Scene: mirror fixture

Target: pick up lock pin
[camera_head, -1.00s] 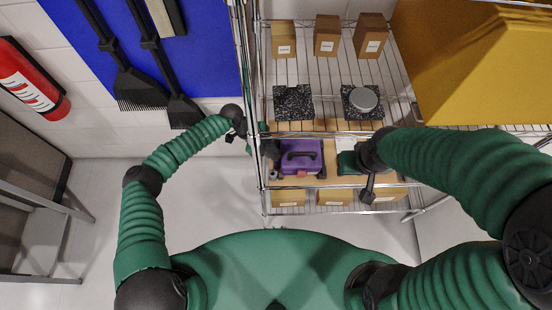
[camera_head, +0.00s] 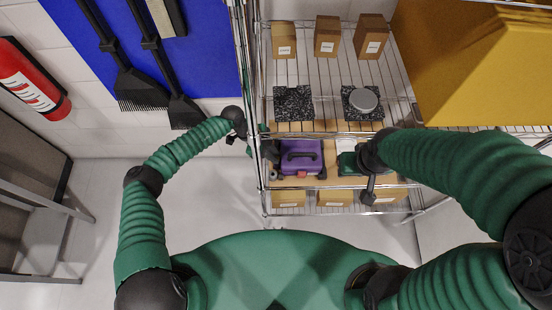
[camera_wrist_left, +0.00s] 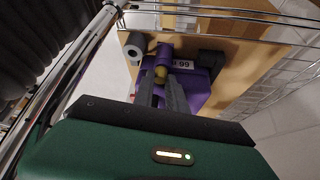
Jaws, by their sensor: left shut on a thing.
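A purple fixture (camera_head: 302,157) with a dark handle stands on the wooden shelf board. In the left wrist view the purple fixture (camera_wrist_left: 197,84) shows a white label and a purple cylinder on top. My left gripper (camera_wrist_left: 161,82) has its dark fingers close together at a small yellow piece (camera_wrist_left: 161,72), which I take as the lock pin. The fingers are shut on it beside the fixture. In the head view my left gripper (camera_head: 266,150) is partly hidden behind the shelf post. My right gripper (camera_head: 367,187) is beside a dark green part to the right of the fixture; its jaws cannot be made out.
The wire shelf's metal post (camera_head: 256,110) stands close to my left wrist. Cardboard boxes (camera_head: 327,36) and speckled black blocks (camera_head: 293,103) stand on the upper shelf. A grey roll (camera_wrist_left: 135,46) lies near the fixture. A fire extinguisher (camera_head: 30,78) hangs far left.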

